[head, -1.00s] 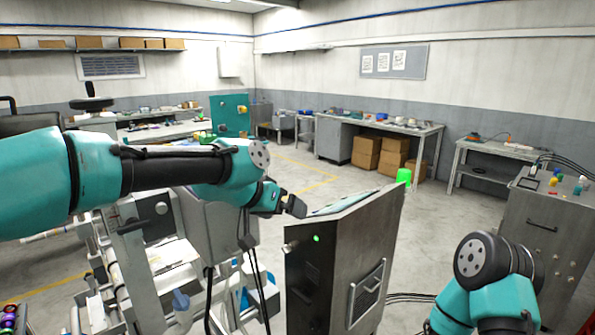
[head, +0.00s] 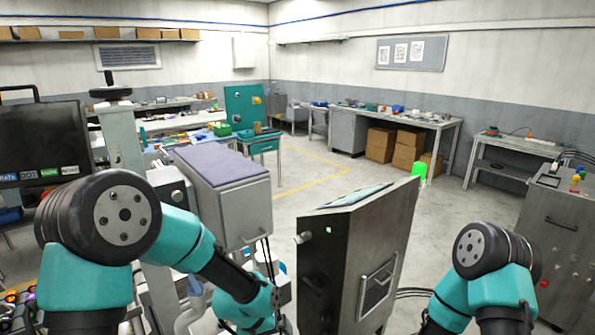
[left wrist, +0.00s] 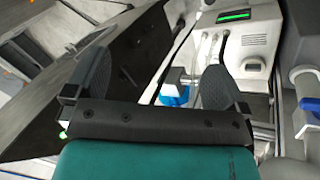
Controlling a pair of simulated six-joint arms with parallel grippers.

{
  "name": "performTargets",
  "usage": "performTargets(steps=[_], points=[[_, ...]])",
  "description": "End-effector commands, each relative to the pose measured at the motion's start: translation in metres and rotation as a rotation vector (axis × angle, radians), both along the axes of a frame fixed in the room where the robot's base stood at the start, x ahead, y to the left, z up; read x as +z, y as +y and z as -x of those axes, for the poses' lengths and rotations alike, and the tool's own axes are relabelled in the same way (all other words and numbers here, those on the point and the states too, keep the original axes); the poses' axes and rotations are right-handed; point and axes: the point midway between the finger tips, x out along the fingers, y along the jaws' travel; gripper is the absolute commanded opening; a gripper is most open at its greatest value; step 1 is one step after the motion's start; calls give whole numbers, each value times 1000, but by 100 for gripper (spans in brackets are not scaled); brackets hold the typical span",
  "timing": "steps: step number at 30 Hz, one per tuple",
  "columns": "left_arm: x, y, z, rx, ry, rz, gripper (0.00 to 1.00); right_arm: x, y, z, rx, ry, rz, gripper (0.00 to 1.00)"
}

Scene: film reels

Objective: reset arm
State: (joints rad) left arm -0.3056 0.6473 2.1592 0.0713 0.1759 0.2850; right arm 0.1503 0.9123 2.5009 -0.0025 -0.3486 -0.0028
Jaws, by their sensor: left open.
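My left arm (head: 100,220) is folded at the left of the head view, its elbow raised and its forearm sloping down to the right. Its wrist (head: 250,305) is low, left of the slanted control console (head: 370,255); the fingers cannot be made out there. In the left wrist view my left gripper (left wrist: 152,78) has its two dark fingers wide apart with nothing held between them. My right arm (head: 485,270) is bent at the lower right, and its gripper is out of view.
A grey machine with a purple top (head: 215,165) stands behind my left forearm. A white unit with a green display (left wrist: 235,45) and hanging cables is beyond the left fingers. A metal cabinet (head: 560,235) stands at the right. Open floor (head: 300,190) lies behind the console.

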Motion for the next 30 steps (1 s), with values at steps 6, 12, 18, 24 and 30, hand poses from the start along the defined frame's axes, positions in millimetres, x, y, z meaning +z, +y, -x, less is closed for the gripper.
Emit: performTargets(steps=[6, 12, 18, 24, 30], points=[[-96, 74, 49, 36, 50, -40, 100, 0, 0, 0, 0, 0, 0, 43], [-159, 125, 112, 57, 87, -57, 100, 0, 0, 0, 0, 0, 0, 43], [-187, 149, 156, 68, 104, -59, 100, 0, 0, 0, 0, 0, 0, 43], [-190, 151, 163, 66, 103, -60, 100, 0, 0, 0, 0, 0, 0, 43], [-190, 151, 162, 67, 104, -59, 100, 0, 0, 0, 0, 0, 0, 43]])
